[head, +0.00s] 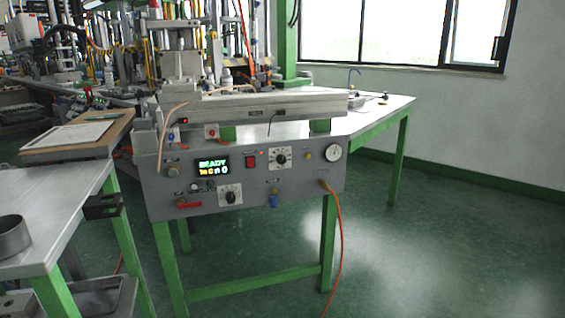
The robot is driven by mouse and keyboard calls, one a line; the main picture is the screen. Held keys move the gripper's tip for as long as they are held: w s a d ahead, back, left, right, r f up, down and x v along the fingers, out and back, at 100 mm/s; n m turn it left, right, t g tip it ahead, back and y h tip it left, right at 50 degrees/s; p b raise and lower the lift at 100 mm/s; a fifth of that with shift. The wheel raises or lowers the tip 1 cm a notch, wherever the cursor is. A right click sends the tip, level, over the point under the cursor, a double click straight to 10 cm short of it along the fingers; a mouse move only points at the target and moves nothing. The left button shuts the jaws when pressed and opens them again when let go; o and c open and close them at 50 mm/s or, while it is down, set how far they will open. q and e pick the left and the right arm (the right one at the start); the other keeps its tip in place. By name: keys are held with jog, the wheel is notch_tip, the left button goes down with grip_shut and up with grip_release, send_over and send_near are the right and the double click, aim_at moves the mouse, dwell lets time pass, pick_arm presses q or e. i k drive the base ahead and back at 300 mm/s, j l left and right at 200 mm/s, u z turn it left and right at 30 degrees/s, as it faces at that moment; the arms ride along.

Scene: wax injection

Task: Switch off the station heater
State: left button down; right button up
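The wax injection station (300,190) stands in the middle, with a grey control panel facing me. Its lit display (212,167) reads READY in green, with a second line in yellow and blue that I cannot read surely. A red rocker switch (251,162) sits right of the display, with a small red light (262,153) beside its top. I cannot read the switch's label or tell its position. Two dark dial knobs on white plates, an upper one (280,158) and a lower one (230,195), are also on the panel. Neither gripper is in view.
A table (50,215) at left carries a metal ring (14,237) and has a black bracket (103,207) at its edge. A board with paper (75,137) is behind. An orange hose (340,235) hangs from the panel to the floor. The green floor (430,250) is clear at right.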

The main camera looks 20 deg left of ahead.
aim_at(250, 160)
jog(key=i+j+u, duration=0.2)
jog(key=i, duration=1.25)
jog(key=i+j, duration=0.1)
jog(key=i, duration=0.05)
